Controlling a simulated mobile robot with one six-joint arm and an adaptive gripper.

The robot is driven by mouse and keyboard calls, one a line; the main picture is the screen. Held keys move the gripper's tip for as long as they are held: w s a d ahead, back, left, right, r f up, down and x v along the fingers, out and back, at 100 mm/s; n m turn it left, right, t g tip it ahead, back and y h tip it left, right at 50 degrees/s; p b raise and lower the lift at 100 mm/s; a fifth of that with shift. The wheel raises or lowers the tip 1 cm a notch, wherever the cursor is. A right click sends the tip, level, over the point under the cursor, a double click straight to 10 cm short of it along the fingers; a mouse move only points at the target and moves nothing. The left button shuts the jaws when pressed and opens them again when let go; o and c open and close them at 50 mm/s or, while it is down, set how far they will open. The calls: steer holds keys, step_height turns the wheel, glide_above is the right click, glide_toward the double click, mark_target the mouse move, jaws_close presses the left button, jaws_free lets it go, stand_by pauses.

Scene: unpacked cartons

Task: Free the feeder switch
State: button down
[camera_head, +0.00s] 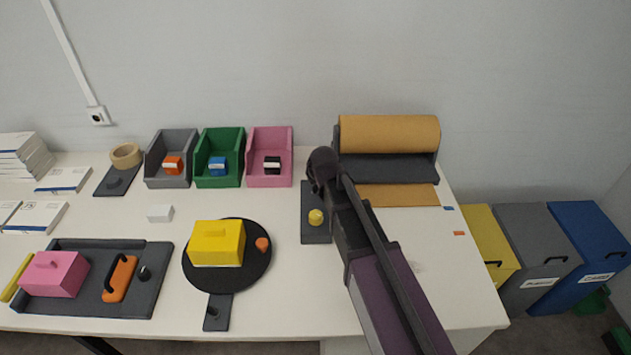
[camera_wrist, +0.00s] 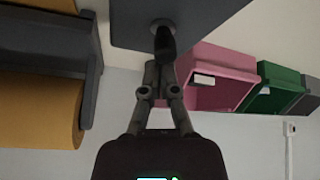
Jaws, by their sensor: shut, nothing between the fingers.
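A dark plate (camera_head: 308,232) with a yellow knob (camera_head: 315,216) lies on the table left of my arm. I cannot tell for sure that this is the feeder switch. In the wrist view, a dark plate (camera_wrist: 200,18) carries a short black post or lever (camera_wrist: 163,38). My gripper (camera_head: 315,187) is over the far part of the plate. In the wrist view, its fingers (camera_wrist: 158,66) are together, with tips close to the black post. I cannot tell whether they touch it. My arm hides part of the plate's surroundings.
A brown paper roll (camera_head: 388,134) in a dark holder stands right of my gripper. Pink (camera_head: 270,180), green (camera_head: 218,181) and grey bins stand left. A turntable (camera_head: 228,280) bears a yellow box (camera_head: 217,243). A dark tray (camera_head: 150,295) holds a pink box (camera_head: 54,274).

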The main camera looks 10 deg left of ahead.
steer(key=shift+a+r, duration=0.1)
steer(key=shift+r, duration=0.1)
steer(key=shift+r+p, duration=0.6)
steer(key=shift+p, duration=0.2)
steer(key=shift+s, duration=0.1)
steer(key=p+v, duration=0.8)
steer(key=v, duration=0.2)
steer(key=shift+s+f, duration=0.3)
steer(key=shift+s, duration=0.05)
stand_by(0.6)
steer(key=s+d+f+m+g+h, duration=0.1)
steer(key=s+d, duration=0.3)
steer(key=d, duration=0.6)
steer(key=s+d+f+m+g+h, duration=0.1)
steer(key=s+d+m+g, duration=0.2)
steer(key=d, duration=0.7)
steer(key=s+d+f+m+g, duration=0.1)
steer(key=s+d+m+g, duration=0.1)
steer(key=s+d, duration=0.4)
steer(key=d+m, duration=0.1)
steer(key=d, duration=0.3)
steer(key=shift+h, duration=0.4)
